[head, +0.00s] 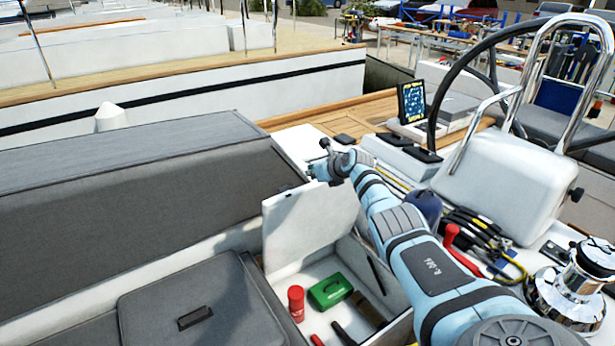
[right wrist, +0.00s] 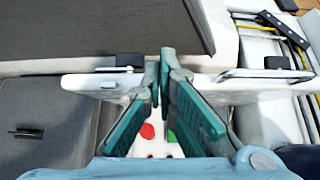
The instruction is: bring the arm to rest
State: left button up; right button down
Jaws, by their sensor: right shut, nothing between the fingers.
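My right arm reaches in from the lower right of the head view. Its gripper (head: 324,170) is at the top edge of a raised white locker lid (head: 308,222); I cannot tell whether it touches it. In the right wrist view the teal fingers (right wrist: 160,68) are shut with nothing between them, and the lid's edge (right wrist: 85,82) passes behind them. My left gripper is not in view.
Below the lid, an open locker holds a red can (head: 296,303), a green box (head: 330,291) and other small items. Grey cushions (head: 130,190) lie left. A steering wheel (head: 440,95), a white console (head: 505,185), cables and a chrome winch (head: 568,300) stand right.

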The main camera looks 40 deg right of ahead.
pick_arm(q)
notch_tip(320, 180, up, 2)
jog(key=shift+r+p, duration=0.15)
jog(key=shift+p, duration=0.2)
pick_arm(e)
jog(key=r, duration=0.3)
jog(key=shift+w+r, duration=0.1)
jog(key=shift+w, duration=0.1)
